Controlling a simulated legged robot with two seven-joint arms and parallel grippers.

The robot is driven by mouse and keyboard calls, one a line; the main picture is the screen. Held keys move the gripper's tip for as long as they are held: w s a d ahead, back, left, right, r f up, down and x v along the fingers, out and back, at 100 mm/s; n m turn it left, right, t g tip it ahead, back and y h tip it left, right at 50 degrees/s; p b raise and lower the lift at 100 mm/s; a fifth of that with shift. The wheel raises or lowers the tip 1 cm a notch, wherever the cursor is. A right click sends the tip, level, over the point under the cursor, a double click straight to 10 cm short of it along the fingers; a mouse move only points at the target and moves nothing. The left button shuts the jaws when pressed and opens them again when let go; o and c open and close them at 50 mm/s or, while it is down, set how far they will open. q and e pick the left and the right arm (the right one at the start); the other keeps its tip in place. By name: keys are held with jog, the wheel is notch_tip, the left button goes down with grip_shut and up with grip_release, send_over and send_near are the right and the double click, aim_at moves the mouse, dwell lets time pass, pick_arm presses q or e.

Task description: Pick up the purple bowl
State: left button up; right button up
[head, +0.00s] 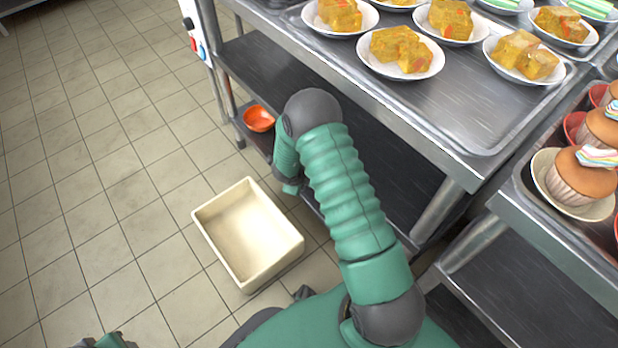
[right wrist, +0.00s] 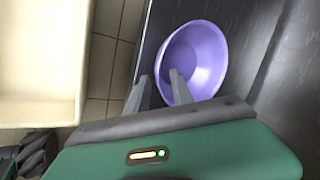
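The purple bowl (right wrist: 208,50) sits on the dark lower shelf in the right wrist view, its open side facing the camera. My right gripper (right wrist: 160,85) is open over the bowl's near left rim. One finger reaches inside the bowl and the other is outside it, with a gap between them. I cannot tell whether either finger touches the wall. In the head view my right arm reaches toward the lower shelf and hides the purple bowl and the right gripper. Only a bit of my left gripper (head: 105,341) shows at the bottom left edge, and its fingers are not clear.
An orange bowl (head: 258,118) sits at the lower shelf's left end (head: 290,75). An empty cream bin (head: 205,228) stands on the tiled floor, left of the arm. Plates of cake (head: 402,50) fill the steel counter above. Cupcakes (head: 580,175) stand at right. Floor at left is clear.

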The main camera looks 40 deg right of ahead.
jog(key=shift+d+f, duration=0.1)
jog(key=shift+d, duration=0.05)
grip_shut()
dwell(1.3)
